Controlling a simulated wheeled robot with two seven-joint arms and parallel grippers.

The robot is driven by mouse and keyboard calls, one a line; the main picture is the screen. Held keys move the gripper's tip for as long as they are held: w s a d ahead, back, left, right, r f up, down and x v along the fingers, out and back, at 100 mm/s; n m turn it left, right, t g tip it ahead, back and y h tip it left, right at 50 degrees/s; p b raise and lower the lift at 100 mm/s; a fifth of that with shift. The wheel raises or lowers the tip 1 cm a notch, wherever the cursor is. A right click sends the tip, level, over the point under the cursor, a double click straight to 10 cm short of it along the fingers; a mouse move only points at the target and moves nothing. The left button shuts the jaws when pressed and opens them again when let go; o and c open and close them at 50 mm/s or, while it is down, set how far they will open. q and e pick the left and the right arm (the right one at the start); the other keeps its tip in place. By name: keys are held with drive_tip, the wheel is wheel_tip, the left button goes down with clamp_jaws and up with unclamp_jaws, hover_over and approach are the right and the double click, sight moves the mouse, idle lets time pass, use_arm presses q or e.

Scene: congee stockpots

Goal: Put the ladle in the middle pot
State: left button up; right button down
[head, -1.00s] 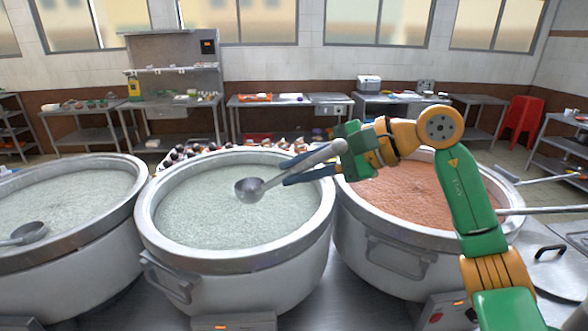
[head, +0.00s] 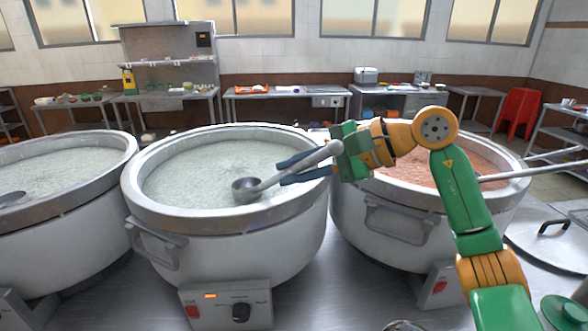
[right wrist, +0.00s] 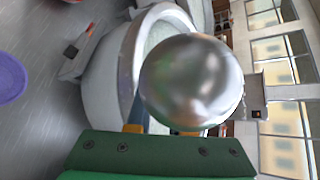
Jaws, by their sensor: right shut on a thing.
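The ladle (head: 247,190) is grey metal with a round bowl and a thick pale handle. My right gripper (head: 284,172) is shut on its handle, blue fingers pointing left. The bowl shows over the near right part of the middle pot (head: 222,232), which holds pale congee. I cannot tell whether the bowl touches the congee. In the right wrist view a shiny rounded metal end of the ladle (right wrist: 190,82) fills the centre and hides much of the pot behind it. My left gripper is not in view.
The left pot (head: 60,225) holds pale congee and another ladle (head: 12,198). The right pot (head: 385,230) holds orange congee, and my right arm crosses in front of it. A lid (head: 550,240) lies at the right. Steel tables stand along the back wall.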

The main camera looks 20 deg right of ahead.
idle(0.4)
drive_tip(key=shift+f, duration=0.3)
drive_tip(key=c, duration=0.7)
unclamp_jaws()
drive_tip(key=shift+c, duration=0.2)
drive_tip(key=shift+s+d, duration=0.1)
drive_tip(key=shift+d, duration=0.05)
drive_tip(key=b+v, duration=0.1)
drive_tip(key=v, duration=0.6)
